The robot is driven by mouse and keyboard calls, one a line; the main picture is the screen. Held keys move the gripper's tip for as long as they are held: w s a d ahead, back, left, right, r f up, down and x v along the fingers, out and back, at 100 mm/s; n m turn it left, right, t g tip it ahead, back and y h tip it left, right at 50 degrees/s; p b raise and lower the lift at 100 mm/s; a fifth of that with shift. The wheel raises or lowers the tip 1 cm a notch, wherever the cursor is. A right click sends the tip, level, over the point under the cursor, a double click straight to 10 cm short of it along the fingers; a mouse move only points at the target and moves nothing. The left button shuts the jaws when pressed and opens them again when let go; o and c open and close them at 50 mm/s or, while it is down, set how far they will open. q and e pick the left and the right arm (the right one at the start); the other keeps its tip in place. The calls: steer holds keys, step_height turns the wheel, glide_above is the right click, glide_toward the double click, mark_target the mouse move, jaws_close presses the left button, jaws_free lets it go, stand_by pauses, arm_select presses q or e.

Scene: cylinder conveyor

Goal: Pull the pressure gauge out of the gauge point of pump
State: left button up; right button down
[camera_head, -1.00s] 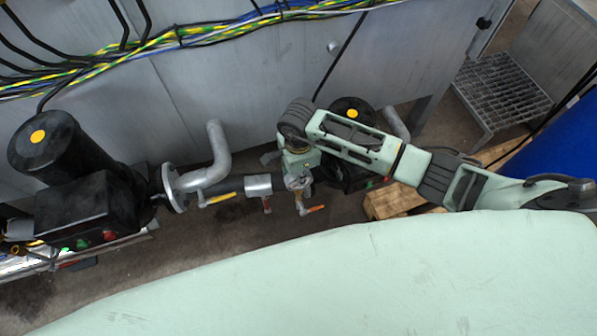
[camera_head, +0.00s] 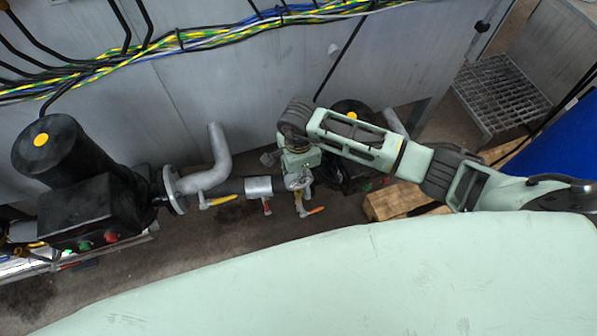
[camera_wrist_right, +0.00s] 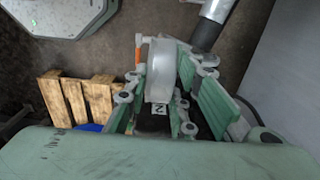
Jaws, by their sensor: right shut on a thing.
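My right gripper (camera_head: 299,171) hangs over the pipework beside the right-hand pump. It also shows in the right wrist view (camera_wrist_right: 163,75), with its green fingers shut on the pressure gauge (camera_wrist_right: 159,72), a pale grey round body. In the head view the gauge (camera_head: 296,181) shows in part just below the fingers. The right-hand pump (camera_head: 352,109) is black with an orange disc on top, and my arm covers much of it. A label with a 2 (camera_wrist_right: 158,108) shows behind the gauge. The gauge point is hidden, so I cannot tell whether the gauge sits in it. My left gripper is out of view.
Another black pump (camera_head: 78,208) stands at the left, joined to a grey bent pipe (camera_head: 218,160). Orange and red valve handles (camera_head: 314,211) stick out below the pipe. A wooden pallet (camera_head: 390,204) lies at the right. A grey cabinet wall (camera_head: 240,90) stands behind.

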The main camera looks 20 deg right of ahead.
steer(key=shift+r, duration=0.55)
steer(key=shift+r+p, duration=3)
steer(key=shift+r, duration=1.3)
